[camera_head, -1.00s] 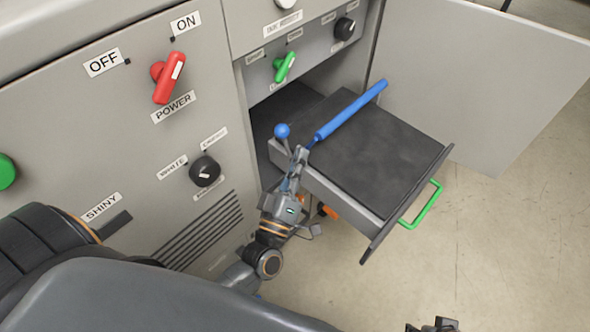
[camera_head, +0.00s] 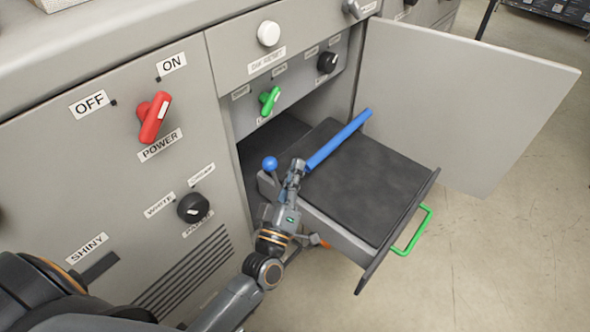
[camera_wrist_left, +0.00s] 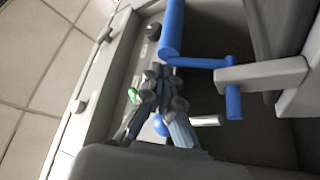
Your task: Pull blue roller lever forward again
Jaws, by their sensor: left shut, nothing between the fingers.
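The blue roller (camera_head: 338,140) lies across the back of the pulled-out drawer tray (camera_head: 365,192); it also shows in the left wrist view (camera_wrist_left: 172,30). A lever with a round blue knob (camera_head: 270,163) stands at the drawer's left side. In the left wrist view the knob (camera_wrist_left: 160,126) is partly hidden behind my fingers, with a pale metal rod beside it. My left gripper (camera_head: 297,167) is shut and empty, just right of the knob, between it and the roller's near end. I cannot tell whether it touches the lever. My right gripper is out of view.
The drawer has a green handle (camera_head: 412,232) at its front. An open cabinet door (camera_head: 460,105) stands to the right. The panel carries a red power switch (camera_head: 154,117), a green knob (camera_head: 269,101) and black dials. The floor at right is clear.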

